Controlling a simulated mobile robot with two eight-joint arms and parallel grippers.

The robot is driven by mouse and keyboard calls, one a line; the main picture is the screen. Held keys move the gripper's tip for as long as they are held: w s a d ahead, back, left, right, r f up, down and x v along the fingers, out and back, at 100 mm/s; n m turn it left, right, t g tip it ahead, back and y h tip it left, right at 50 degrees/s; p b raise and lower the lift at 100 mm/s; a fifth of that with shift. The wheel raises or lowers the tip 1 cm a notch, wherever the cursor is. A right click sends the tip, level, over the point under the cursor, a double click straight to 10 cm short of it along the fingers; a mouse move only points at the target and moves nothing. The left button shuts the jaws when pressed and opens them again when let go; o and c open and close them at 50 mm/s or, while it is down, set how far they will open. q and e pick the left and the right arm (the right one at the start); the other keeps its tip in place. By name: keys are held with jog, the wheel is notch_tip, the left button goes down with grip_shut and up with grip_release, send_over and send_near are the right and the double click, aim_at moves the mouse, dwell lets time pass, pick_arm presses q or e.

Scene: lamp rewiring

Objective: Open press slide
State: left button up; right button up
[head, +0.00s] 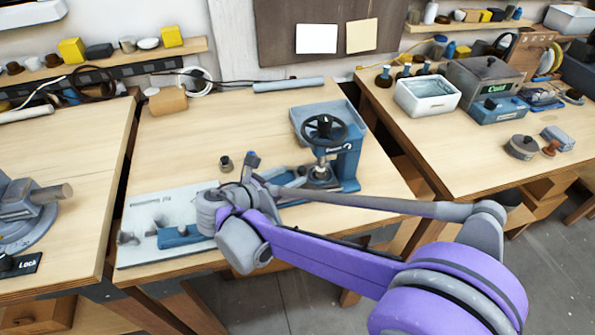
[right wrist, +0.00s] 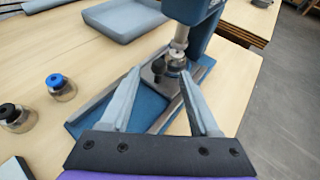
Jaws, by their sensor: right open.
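The blue press (head: 346,165) stands on the middle workbench, with a black handwheel (head: 324,130) on top. In the right wrist view, its slide (right wrist: 118,108) is a blue plate with grey metal rails in front of the press column. A dark knob (right wrist: 158,68) shows at the slide's far end, below the spindle (right wrist: 179,42). My right gripper (right wrist: 159,76) is open and empty, its two grey fingers reaching over the slide on either side of the knob. I cannot tell whether the fingers touch anything. My left gripper is not in view.
Two small jars, one blue-capped (right wrist: 61,87) and one black-capped (right wrist: 17,118), stand left of the slide. A blue-grey tray (right wrist: 124,20) lies behind. A pale board (head: 165,207) with small parts lies at the bench's front left.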

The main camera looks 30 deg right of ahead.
aim_at(299, 171)
jog(key=shift+x, duration=2.3)
jog(key=shift+a, duration=0.1)
jog(key=shift+c, duration=0.2)
grip_shut()
